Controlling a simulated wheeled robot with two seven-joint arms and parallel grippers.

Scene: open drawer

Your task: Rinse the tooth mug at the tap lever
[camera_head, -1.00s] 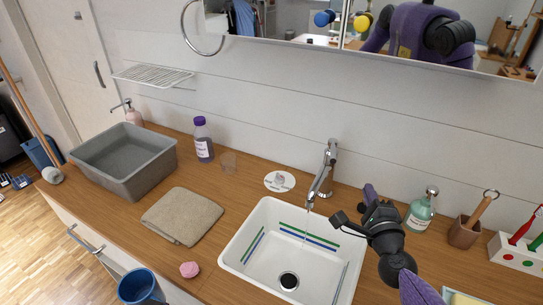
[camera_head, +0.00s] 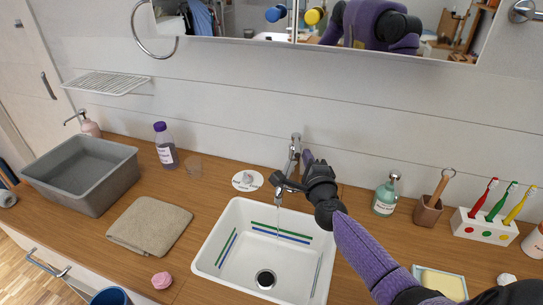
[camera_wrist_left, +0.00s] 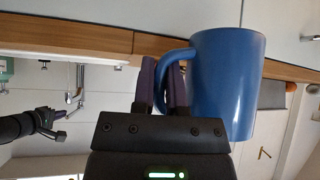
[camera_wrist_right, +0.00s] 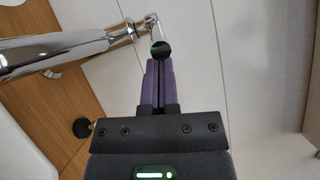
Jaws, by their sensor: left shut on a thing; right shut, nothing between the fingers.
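The blue tooth mug (camera_wrist_left: 228,85) hangs in my left gripper (camera_wrist_left: 166,75), which is shut on its handle. In the head view only part of the mug (camera_head: 110,297) shows at the bottom left edge, below the counter front. The chrome tap (camera_head: 294,152) stands behind the white basin (camera_head: 212,243). My right gripper (camera_head: 307,158) is shut and empty beside the tap. In the right wrist view its fingertips (camera_wrist_right: 160,66) are close to the tap lever (camera_wrist_right: 152,28); I cannot tell whether they touch.
A grey tub (camera_head: 125,170), a folded beige towel (camera_head: 150,226) and a pink soap (camera_head: 161,280) lie left of the basin. A green soap bottle (camera_head: 385,197) and toothbrush stand (camera_head: 484,228) are at the right.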

